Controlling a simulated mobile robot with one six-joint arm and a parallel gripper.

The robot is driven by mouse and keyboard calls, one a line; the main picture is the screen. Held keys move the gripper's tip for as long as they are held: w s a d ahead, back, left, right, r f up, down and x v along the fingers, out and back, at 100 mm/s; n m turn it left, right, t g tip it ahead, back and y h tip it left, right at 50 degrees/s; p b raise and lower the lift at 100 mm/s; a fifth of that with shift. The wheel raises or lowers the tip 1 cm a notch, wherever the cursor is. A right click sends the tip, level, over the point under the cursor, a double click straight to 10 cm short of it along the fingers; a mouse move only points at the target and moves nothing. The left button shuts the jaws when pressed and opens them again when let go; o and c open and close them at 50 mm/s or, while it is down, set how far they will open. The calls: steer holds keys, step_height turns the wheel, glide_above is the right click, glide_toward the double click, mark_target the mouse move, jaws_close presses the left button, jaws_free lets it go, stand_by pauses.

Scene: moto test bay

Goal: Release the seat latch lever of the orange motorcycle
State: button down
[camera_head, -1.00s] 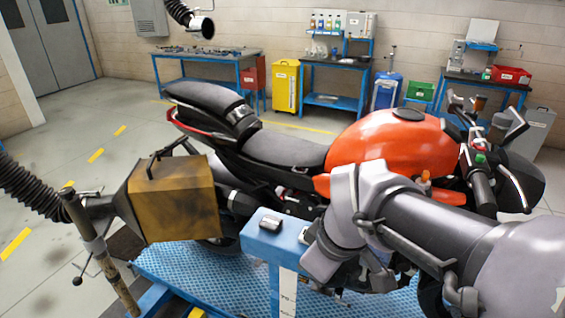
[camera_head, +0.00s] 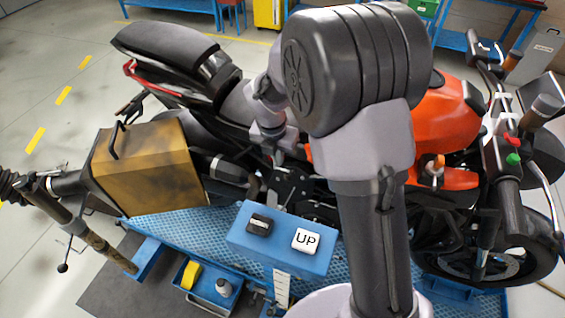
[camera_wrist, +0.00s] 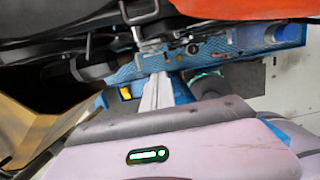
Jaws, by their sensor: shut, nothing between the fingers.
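The orange motorcycle (camera_head: 445,118) stands on the blue lift, its seat and tank partly hidden behind my arm. My gripper (camera_head: 279,152) is beside the bike's near flank, just under the seat. In the wrist view, my gripper (camera_wrist: 158,78) looks shut and empty, its pale fingers pointing toward the bike. A small silver metal part (camera_wrist: 150,42) shows just beyond the fingertips; it may be the seat latch lever, but I cannot tell, nor whether they touch. In the head view the latch area is hidden behind my arm. The orange bodywork (camera_wrist: 240,8) crosses the top of the wrist view.
A blue control box (camera_head: 282,240) with a black button and a white UP button stands close in front of the bike. A brown soot-stained box (camera_head: 150,168) is at the left near the rear. Blue trays (camera_head: 205,282) lie below. Open floor lies at the far left.

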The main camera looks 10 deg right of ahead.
steer(key=b, duration=0.3)
glide_toward(284, 170)
steer(key=s+a+f, duration=0.1)
steer(key=s+f, duration=0.2)
steer(key=f, duration=0.1)
steer(key=shift+w+d+f+b, duration=0.3)
steer(key=shift+w+d+f, duration=0.05)
steer(key=shift+w+f, duration=0.25)
steer(key=shift+w+d+f+b, duration=0.3)
steer(key=shift+w+f, duration=0.2)
steer(key=shift+f, duration=0.1)
steer(key=shift+w+d+f, duration=0.15)
steer(key=shift+w+d, duration=0.1)
steer(key=shift+w, duration=0.1)
steer(key=shift+a, duration=0.15)
